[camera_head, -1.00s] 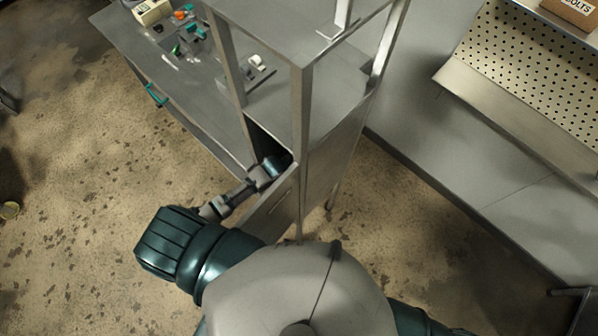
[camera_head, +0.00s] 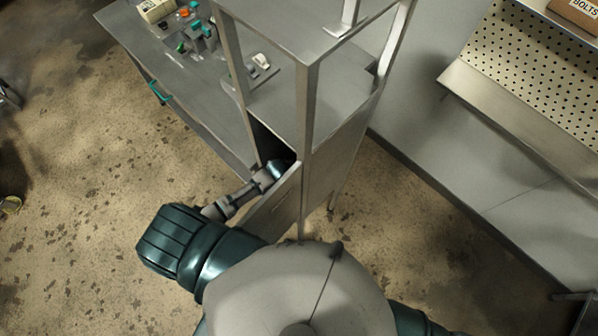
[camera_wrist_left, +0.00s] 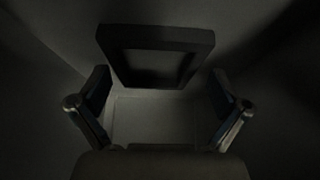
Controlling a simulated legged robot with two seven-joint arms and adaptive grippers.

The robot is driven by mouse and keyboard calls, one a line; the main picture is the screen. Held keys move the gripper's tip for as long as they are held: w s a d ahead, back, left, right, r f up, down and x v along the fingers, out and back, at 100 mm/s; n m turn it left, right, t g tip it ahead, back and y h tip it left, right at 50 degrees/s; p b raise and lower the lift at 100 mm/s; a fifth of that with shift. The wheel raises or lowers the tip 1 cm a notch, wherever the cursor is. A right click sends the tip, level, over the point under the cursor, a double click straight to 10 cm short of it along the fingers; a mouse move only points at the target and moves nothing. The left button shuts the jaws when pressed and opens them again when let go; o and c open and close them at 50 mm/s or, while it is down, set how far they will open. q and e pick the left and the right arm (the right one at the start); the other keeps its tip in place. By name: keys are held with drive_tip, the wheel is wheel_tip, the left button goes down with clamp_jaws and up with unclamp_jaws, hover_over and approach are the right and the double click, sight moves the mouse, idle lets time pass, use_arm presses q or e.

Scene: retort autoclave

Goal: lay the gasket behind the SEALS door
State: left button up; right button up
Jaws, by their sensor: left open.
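A dark, square, frame-shaped piece that looks like the gasket (camera_wrist_left: 155,36) shows in the left wrist view, ahead of my left gripper (camera_wrist_left: 158,80). The fingers are spread wide on either side of its lower part, with visible gaps, so the gripper is open and not clamped on it. Whether the piece rests against a surface is too dark to tell. In the head view my left forearm reaches into the dark opening of the steel cabinet (camera_head: 335,165), and the gripper is hidden inside. A cabinet door (camera_head: 272,212) stands open beside the arm; no label on it is readable. My right gripper is out of view.
The cabinet's steel post (camera_head: 306,150) and door edge stand close to my left arm. A steel bench (camera_head: 165,60) with small coloured items is at upper left. A perforated panel (camera_head: 530,75) and a box marked BOLTS (camera_head: 578,14) are at right. The left floor is mostly clear.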

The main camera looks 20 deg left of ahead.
use_arm(q)
drive_tip(key=p+v, duration=0.1)
drive_tip(key=v, duration=1.1)
drive_tip(key=shift+p, duration=0.4)
drive_tip(key=shift+d+r, duration=0.1)
drive_tip(key=shift+d, duration=0.15)
drive_tip(key=shift+s, duration=0.1)
